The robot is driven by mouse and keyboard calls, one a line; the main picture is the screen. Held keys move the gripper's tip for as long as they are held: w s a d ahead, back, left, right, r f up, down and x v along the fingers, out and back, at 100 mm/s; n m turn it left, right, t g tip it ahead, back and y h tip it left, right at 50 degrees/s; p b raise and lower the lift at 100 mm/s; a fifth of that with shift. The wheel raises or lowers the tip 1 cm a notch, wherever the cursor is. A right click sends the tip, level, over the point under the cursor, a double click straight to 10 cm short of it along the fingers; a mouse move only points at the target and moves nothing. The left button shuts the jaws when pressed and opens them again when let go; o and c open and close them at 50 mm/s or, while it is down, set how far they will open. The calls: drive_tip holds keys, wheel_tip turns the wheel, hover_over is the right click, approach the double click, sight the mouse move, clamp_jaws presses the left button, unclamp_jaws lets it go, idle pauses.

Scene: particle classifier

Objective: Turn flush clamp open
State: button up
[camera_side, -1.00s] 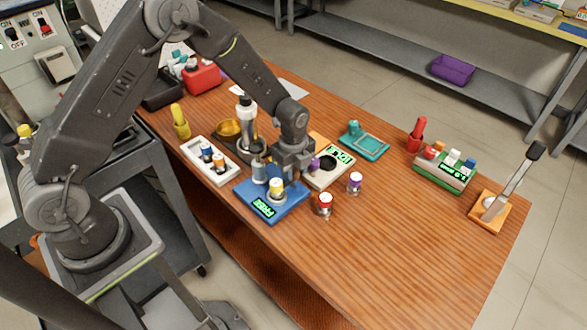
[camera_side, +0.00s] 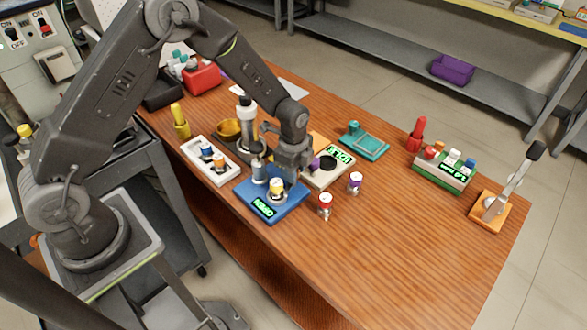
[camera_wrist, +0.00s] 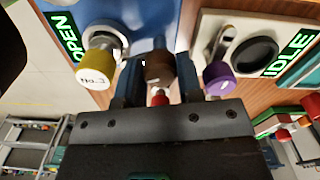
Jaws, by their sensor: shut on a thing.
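The blue device (camera_side: 292,208) stands on the wooden bench, with a lit green display (camera_side: 263,208) on its front. In the wrist view the display (camera_wrist: 62,38) reads OPEN. A round brown knob (camera_wrist: 159,67) at the device's edge sits between the fingers of my gripper (camera_wrist: 160,82), which is shut on it. In the side view my gripper (camera_side: 285,178) points down over the device, and its body hides the knob. A yellow-capped part (camera_side: 277,185) stands on the device beside my gripper; its cap (camera_wrist: 96,68) also shows in the wrist view.
A cream device (camera_side: 327,179) with an IDLE display (camera_wrist: 292,54) and a purple knob (camera_wrist: 218,77) is close on the right. Red-capped (camera_side: 325,203) and purple-capped (camera_side: 356,181) vials stand nearby. A white tray (camera_side: 222,177) is at left. The front right bench is clear.

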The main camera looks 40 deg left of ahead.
drive_tip(key=shift+n, duration=0.8)
drive_tip(key=o, duration=0.6)
drive_tip(key=shift+o, duration=0.2)
wheel_tip(320, 180, up, 14)
drive_tip(key=shift+f, duration=0.1)
